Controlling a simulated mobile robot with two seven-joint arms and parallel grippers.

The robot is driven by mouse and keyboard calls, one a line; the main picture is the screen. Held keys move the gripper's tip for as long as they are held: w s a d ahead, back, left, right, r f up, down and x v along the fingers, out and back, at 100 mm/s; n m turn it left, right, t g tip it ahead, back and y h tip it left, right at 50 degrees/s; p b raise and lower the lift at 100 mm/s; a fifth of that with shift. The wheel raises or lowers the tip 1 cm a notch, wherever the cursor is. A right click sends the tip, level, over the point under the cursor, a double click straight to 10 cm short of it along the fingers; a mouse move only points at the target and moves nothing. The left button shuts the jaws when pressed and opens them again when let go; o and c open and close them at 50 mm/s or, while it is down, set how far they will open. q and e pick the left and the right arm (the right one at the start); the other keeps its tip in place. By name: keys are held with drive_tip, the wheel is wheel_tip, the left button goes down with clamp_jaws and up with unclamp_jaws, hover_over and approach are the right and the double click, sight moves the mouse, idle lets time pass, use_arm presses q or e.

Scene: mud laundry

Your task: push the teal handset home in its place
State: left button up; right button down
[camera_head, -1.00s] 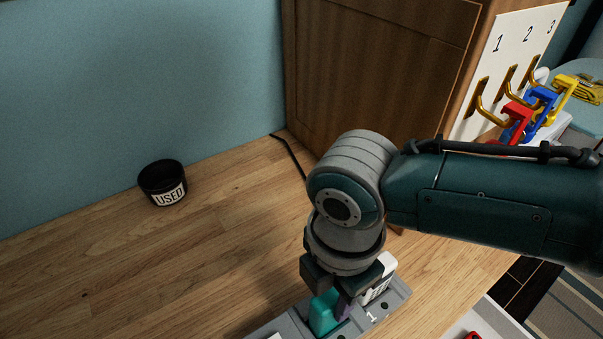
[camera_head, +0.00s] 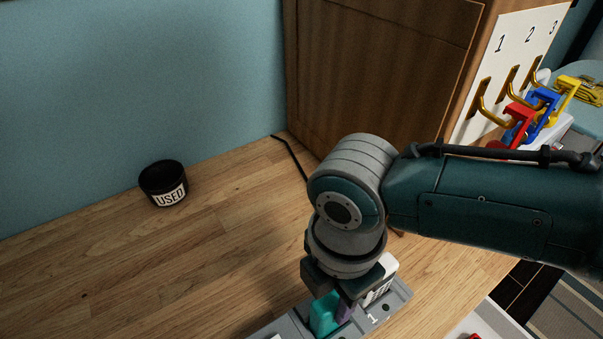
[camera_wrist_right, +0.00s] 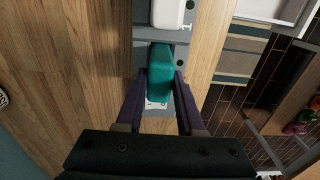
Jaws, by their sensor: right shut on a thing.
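The teal handset (camera_head: 324,312) stands in the grey holder (camera_head: 400,297) at the bottom of the head view, by the bay marked 1. It also shows in the right wrist view (camera_wrist_right: 160,70), lying between the two purple fingers. My right gripper (camera_head: 338,306) points down from above and is shut on the handset; its fingers partly hide it. In the right wrist view the fingers (camera_wrist_right: 160,95) flank its sides. The bottom of the handset is hidden, so how deep it sits cannot be told. My left gripper is not in view.
A white handset (camera_head: 387,266) stands in the holder beside my right gripper. A black cup marked USED (camera_head: 163,183) stands at the back left of the wooden counter. Red, blue and yellow things (camera_head: 541,105) are near numbered hooks at the right.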

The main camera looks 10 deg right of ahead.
drive_tip(key=shift+c, duration=2.2)
unclamp_jaws()
drive_tip(key=c, duration=0.4)
wheel_tip(320, 180, up, 4)
drive_tip(key=p, duration=0.4)
wheel_tip(320, 180, up, 4)
drive_tip(key=p, duration=0.4)
